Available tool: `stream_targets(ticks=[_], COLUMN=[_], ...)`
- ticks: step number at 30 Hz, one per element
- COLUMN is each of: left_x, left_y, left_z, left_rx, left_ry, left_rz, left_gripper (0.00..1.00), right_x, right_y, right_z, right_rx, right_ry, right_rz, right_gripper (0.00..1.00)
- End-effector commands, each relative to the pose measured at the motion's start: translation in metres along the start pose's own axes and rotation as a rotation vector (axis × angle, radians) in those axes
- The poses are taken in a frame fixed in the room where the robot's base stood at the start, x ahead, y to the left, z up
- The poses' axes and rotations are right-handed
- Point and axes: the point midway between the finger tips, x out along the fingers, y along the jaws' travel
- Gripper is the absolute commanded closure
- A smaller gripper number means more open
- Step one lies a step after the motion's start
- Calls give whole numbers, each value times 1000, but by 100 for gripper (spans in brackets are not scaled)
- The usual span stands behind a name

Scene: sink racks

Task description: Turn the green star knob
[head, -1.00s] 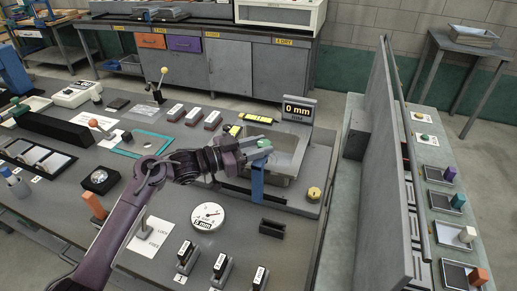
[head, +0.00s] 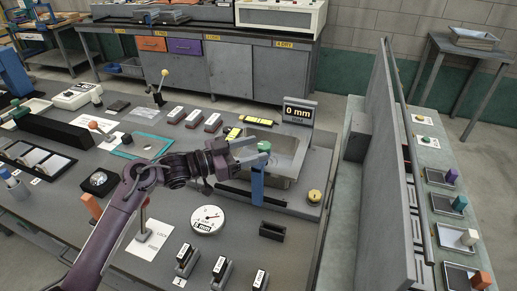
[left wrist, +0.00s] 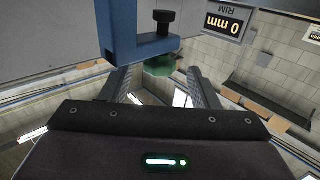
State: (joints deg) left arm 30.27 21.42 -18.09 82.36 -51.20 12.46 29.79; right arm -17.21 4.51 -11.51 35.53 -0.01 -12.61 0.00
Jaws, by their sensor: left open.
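The green star knob (head: 264,146) sits on top of a blue upright bracket (head: 257,185) at the near edge of the sink. My left gripper (head: 255,151) is open at the knob, with one finger on each side of it. The left wrist view shows the green knob (left wrist: 159,67) between the two fingertips (left wrist: 160,82), with a visible gap on each side. A blue arm with a black screw stands beside the knob there. My right gripper is not in view.
A rim display (head: 298,112) reading 0 mm stands behind the sink basin (head: 285,155). A yellow knob (head: 314,196) is to the right. A tall grey panel (head: 375,170) rises at the right.

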Motion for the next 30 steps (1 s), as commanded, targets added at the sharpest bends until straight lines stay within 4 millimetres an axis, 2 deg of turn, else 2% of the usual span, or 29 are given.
stream_targets(ticks=[3,10,30], left_x=[-24,-51,-55], left_y=[0,0,0], left_z=[4,2,0], left_rx=[1,1,0], left_ry=[-2,-1,1], left_rz=[-1,1,2], left_gripper=[45,45,45], right_x=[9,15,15], right_y=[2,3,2], right_z=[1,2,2], right_rx=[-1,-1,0], right_ry=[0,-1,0], right_rz=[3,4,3], right_gripper=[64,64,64])
